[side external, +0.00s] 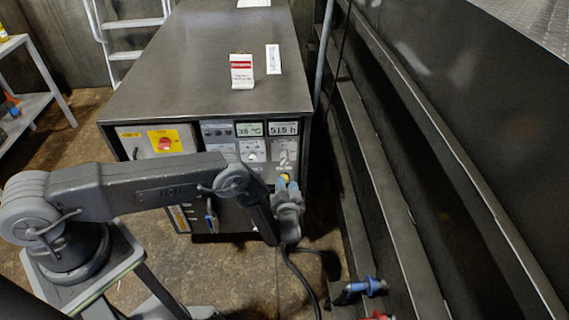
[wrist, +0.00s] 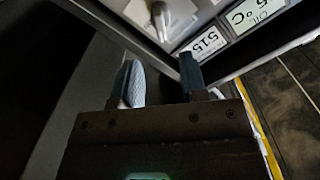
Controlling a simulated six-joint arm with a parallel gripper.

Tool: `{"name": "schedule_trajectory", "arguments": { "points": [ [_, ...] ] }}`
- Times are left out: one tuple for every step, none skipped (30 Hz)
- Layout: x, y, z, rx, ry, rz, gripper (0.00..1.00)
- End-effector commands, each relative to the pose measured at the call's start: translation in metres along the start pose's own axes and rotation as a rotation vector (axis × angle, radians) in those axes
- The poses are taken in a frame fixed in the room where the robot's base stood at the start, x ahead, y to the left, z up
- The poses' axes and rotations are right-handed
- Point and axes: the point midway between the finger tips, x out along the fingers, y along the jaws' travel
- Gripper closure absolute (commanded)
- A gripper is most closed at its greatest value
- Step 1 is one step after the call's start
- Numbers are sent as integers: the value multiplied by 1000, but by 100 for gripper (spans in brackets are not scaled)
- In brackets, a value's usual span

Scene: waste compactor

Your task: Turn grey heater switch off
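The front panel of a dark metal cabinet (side external: 235,128) carries small grey switches under two displays. One grey switch (side external: 284,158) is below the display reading 515 h. A grey switch lever (wrist: 158,20) also shows at the top of the wrist view, beside the 515 display. The labels are too small to tell which switch is the heater's. My gripper (side external: 287,183) is in front of the panel's lower right, just below that switch. In the wrist view my gripper (wrist: 159,68) has its two fingers apart, with nothing between them. The lever lies beyond the fingertips, apart from them.
Another switch (side external: 253,157) sits to the left on the panel. A red knob on a yellow plate (side external: 165,141) is at the panel's left. A red and white box (side external: 241,71) stands on the cabinet top. A dark ledged wall (side external: 385,170) runs close along the right.

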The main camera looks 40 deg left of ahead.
Motion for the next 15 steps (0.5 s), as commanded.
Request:
{"name": "schedule_trajectory", "arguments": {
  "points": [
    [13, -1, 1, -3, -3, -5, 61],
    [19, -1, 1, -2, -2, -4, 61],
    [28, -2, 1, -2, -2, -5, 61],
    [34, -1, 1, -3, -1, -4, 61],
    [40, -1, 1, -3, -1, -4, 61],
    [48, -1, 1, -2, -1, -4, 61],
    [54, -1, 1, -2, 0, -4, 61],
    [60, -1, 1, -3, 0, -4, 61],
    [68, -1, 1, -3, 0, -3, 61],
    [73, -1, 1, -2, 0, -3, 61],
    [78, -1, 1, -2, 1, -3, 61],
    [84, -1, 0, -2, 1, -2, 61],
    [87, 0, 1, -2, 1, -2, 61],
    [90, 0, 0, -2, 2, -2, 61],
    [94, 0, 1, -1, 1, 0, 61]
  ]
}}
